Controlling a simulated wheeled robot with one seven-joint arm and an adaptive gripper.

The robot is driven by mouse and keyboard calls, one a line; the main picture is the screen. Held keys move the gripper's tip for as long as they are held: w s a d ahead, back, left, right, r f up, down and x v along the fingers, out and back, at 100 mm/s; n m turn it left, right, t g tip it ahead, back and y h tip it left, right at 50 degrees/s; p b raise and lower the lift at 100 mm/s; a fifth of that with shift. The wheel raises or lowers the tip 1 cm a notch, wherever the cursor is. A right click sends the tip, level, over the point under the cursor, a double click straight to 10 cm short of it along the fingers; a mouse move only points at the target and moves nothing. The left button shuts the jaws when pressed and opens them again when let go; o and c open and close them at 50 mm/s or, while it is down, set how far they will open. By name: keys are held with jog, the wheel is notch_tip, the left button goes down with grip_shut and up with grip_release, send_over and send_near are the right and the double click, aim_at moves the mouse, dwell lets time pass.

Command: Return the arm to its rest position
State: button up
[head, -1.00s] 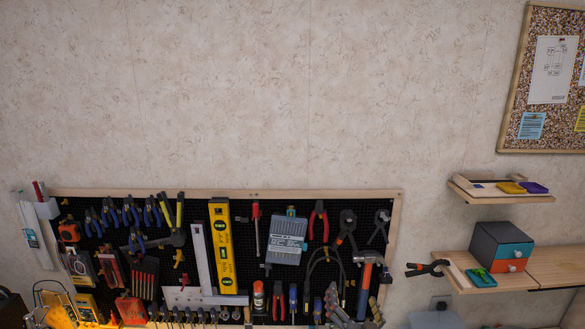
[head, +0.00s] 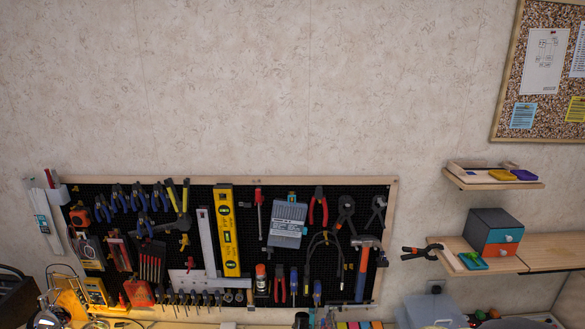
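My arm and gripper are not in view. The black pegboard (head: 325,190) with its pale wood frame hangs low on the wall, covered with tools.
At right, an upper shelf (head: 497,185) holds small trays. A lower shelf (head: 546,252) carries a drawer box (head: 494,231) and dark pliers (head: 422,251) jutting past its left end. A cork board (head: 500,120) hangs above. The wall (head: 250,90) above the pegboard is bare.

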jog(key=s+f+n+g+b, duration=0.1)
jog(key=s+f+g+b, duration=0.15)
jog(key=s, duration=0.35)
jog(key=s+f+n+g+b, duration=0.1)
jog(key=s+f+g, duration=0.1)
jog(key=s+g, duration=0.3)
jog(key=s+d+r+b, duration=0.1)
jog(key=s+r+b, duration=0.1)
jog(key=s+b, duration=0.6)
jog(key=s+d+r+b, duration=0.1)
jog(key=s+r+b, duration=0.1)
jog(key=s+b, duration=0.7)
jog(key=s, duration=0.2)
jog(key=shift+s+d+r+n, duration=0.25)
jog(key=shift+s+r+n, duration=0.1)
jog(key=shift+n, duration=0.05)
